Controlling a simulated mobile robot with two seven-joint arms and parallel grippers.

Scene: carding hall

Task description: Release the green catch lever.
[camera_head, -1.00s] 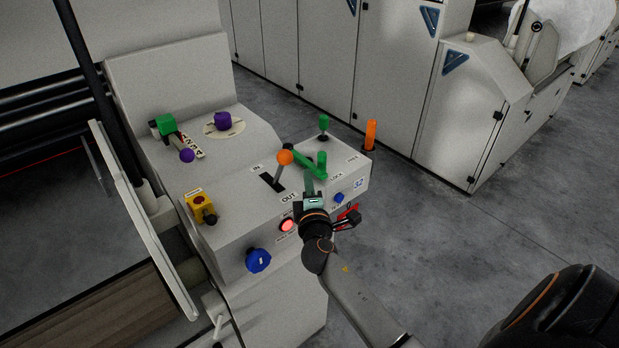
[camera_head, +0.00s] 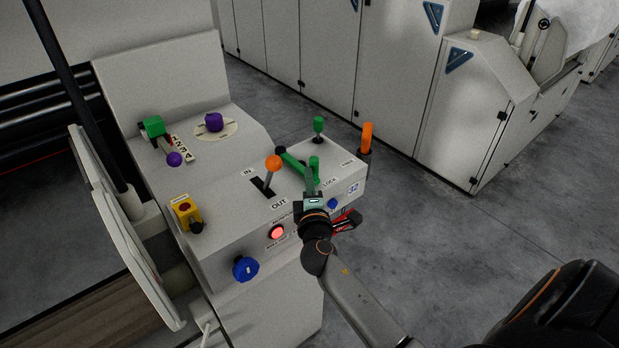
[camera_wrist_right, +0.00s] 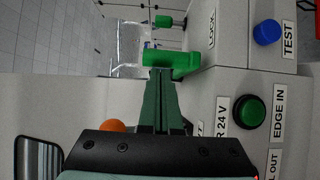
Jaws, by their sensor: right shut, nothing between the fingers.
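The green catch lever (camera_head: 297,163) lies on the top of the white console, near the LOCK label, with an upright green grip at its near end. In the right wrist view its green grip (camera_wrist_right: 185,63) is just beyond my fingertips. My right gripper (camera_head: 309,173) is shut and empty, its fingers together. The fingertips (camera_wrist_right: 162,72) are at the near side of the lever's grip; I cannot tell whether they touch it. The gripper hides part of the console front. My left gripper is not in view.
An orange-knobbed lever (camera_head: 273,163) stands in the IN/OUT slot left of the catch lever. A green knob (camera_head: 319,125) and an orange post (camera_head: 367,138) stand behind. A lit red button (camera_head: 277,232) and a blue knob (camera_head: 245,268) are on the front. Open floor lies right.

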